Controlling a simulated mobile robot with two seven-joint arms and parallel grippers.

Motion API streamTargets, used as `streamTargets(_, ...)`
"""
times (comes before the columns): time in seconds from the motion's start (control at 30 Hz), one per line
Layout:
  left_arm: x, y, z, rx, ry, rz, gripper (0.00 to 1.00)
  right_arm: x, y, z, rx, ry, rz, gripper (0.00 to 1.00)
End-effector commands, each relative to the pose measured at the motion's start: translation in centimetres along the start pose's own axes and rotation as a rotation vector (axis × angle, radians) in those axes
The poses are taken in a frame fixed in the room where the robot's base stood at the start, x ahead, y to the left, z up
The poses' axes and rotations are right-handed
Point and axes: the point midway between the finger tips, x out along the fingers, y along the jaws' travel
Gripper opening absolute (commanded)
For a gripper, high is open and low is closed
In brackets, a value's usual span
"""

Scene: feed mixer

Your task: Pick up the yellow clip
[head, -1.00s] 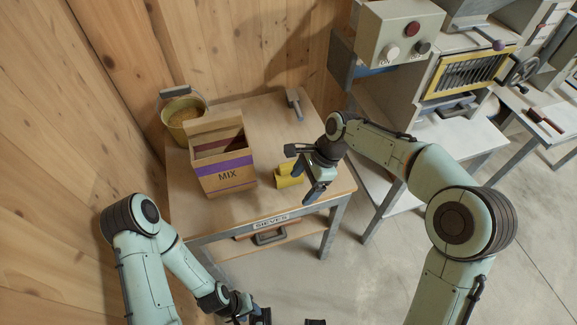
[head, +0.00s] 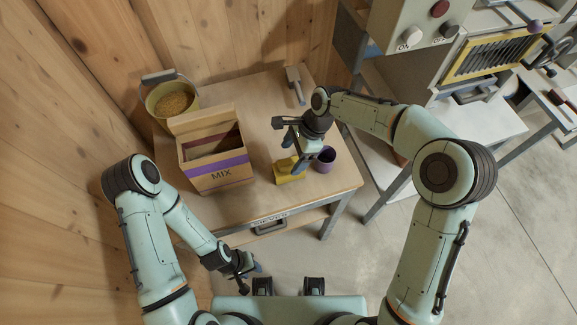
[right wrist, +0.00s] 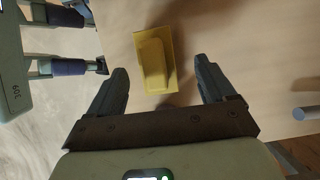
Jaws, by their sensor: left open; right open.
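The yellow clip (head: 288,171) lies on the wooden table near its front edge, to the right of the MIX box. In the right wrist view the clip (right wrist: 154,62) is a flat yellow plate with a raised block, lying just beyond and between the fingertips. My right gripper (head: 292,154) is open and empty above the clip, hiding part of it in the head view. My left gripper (head: 246,268) is low in front of the table, away from the clip, open with nothing seen in it.
A purple cup (head: 325,158) stands close to the right of the clip. The MIX box (head: 215,158) is to the left, with a yellow bucket of grain (head: 158,112) behind it. A grey scoop (head: 295,86) lies at the table's back. The machine (head: 425,65) stands at the right.

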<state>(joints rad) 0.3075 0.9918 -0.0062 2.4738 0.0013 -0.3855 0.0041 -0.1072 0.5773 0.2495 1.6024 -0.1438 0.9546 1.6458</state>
Motion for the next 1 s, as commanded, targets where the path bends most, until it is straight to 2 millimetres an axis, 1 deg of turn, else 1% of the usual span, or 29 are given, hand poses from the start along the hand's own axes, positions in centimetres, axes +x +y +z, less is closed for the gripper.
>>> streamTargets(0.03, 0.0, 0.0, 0.0, 0.000, 0.000, 0.000, 0.43, 0.5, 0.0, 0.0, 0.000, 0.000, 0.000, 0.83)
streamTargets(0.17, 0.1, 0.0, 0.0, 0.000, 0.001, 0.000, 0.43, 1.2, 0.1, 0.0, -0.001, 0.001, 0.000, 0.83)
streamTargets(0.27, 0.1, 0.0, 0.0, 0.000, 0.000, 0.000, 0.43, 2.4, 0.4, -0.1, 0.001, -0.001, 0.002, 0.83)
streamTargets(0.37, 0.1, 0.0, 0.0, 0.000, 0.000, 0.000, 0.43, 4.0, 0.8, -0.1, -0.001, -0.001, 0.003, 0.83)
streamTargets(0.5, 0.1, 0.0, 0.0, 0.000, 0.000, 0.000, 0.43, 5.7, 0.8, -0.1, 0.000, 0.000, 0.000, 0.83)
streamTargets(0.6, 0.1, 0.0, 0.0, 0.000, 0.000, 0.000, 0.43, 6.1, 0.8, 0.0, -0.001, 0.000, -0.001, 0.83)
streamTargets(0.8, 0.1, 0.0, 0.0, 0.000, 0.000, 0.000, 0.43, 6.1, 0.7, -0.1, 0.000, 0.000, -0.002, 0.83)
streamTargets(0.87, 0.1, -0.1, 0.0, 0.000, 0.000, 0.000, 0.43, 6.0, 0.7, -0.1, 0.000, 0.000, -0.002, 0.63)
streamTargets(0.9, 0.1, -0.1, 0.0, 0.000, 0.000, 0.000, 0.43, 6.0, 0.7, -0.1, 0.000, 0.000, -0.002, 0.50)
streamTargets(0.97, 0.1, -0.1, 0.0, 0.000, 0.000, 0.000, 0.43, 6.0, 0.7, -0.1, 0.000, 0.000, -0.002, 0.31)
streamTargets(1.0, 0.1, -0.1, 0.0, 0.000, 0.000, 0.000, 0.43, 6.0, 0.7, -0.1, 0.000, 0.000, -0.002, 0.29)
